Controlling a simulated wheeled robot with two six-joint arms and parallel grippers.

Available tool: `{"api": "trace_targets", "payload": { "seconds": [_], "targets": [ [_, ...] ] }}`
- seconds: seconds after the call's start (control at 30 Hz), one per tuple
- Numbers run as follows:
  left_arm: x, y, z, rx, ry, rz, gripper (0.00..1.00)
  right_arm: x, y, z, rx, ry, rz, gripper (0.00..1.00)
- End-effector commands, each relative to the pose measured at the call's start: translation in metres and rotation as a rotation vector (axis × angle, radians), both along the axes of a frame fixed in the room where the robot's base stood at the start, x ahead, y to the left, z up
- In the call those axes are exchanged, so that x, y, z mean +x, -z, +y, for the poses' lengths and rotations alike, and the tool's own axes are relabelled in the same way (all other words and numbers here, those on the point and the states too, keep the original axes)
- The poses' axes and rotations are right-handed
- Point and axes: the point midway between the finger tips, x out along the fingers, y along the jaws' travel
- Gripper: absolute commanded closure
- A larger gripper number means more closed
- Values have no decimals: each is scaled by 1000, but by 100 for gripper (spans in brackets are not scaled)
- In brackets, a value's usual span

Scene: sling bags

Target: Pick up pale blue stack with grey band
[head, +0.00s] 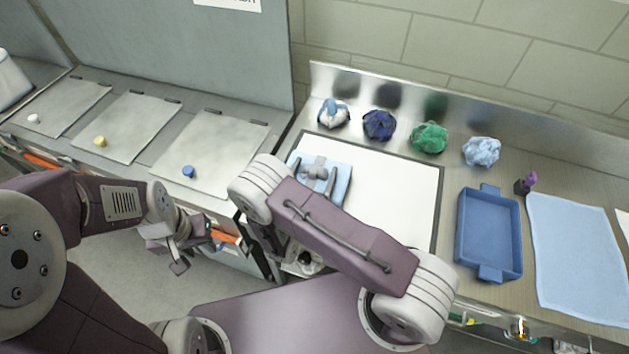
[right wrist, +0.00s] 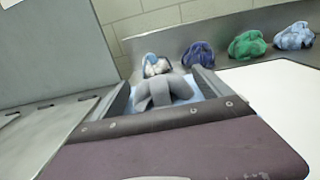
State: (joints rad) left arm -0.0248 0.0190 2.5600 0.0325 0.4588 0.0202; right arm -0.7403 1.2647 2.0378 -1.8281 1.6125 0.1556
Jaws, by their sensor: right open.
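The pale blue stack with a grey band (head: 341,187) lies at the left end of the white board with a dark border. The grey band (head: 318,172) stands up in rounded lobes on top. The right wrist view shows the grey band (right wrist: 160,93) with pale blue cloth (right wrist: 182,88) behind and beside it. My right gripper (right wrist: 165,90) is open, its fingers to either side of the stack in that view; contact cannot be told. In the head view my right arm hides most of that gripper. My left gripper (head: 180,255) hangs left of the counter, away from the stack.
Crumpled white-and-blue (head: 333,113), navy (head: 379,125), green (head: 429,138) and light blue (head: 481,151) bundles line the back. The white board (head: 395,190) is clear right of the stack. A blue tray (head: 490,235) and pale blue cloth (head: 580,260) lie right.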

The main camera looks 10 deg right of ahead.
Motion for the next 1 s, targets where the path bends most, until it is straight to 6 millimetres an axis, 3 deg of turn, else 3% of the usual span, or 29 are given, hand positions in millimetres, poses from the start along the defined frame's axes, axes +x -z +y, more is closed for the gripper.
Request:
{"api": "trace_targets", "payload": {
  "seconds": [0.2, 0.23, 0.53, 0.83, 1.0],
  "targets": [
    [0, 0, 0, 0, 0, 0, 64, 2, 0, -1, 0, -1, 0, 11],
    [0, 0, 0, 0, 0, 0, 64, 2, 0, -1, 0, -1, 0, 16],
    [0, 0, 0, 0, 0, 0, 64, 2, 0, -1, 0, 0, 0, 100],
    [0, 0, 0, 0, 0, 0, 64, 2, -3, -1, 0, 0, -2, 100],
    [0, 1, 0, 0, 0, 0, 64, 2, -16, -1, 1, 0, -3, 100]
  ]
}}
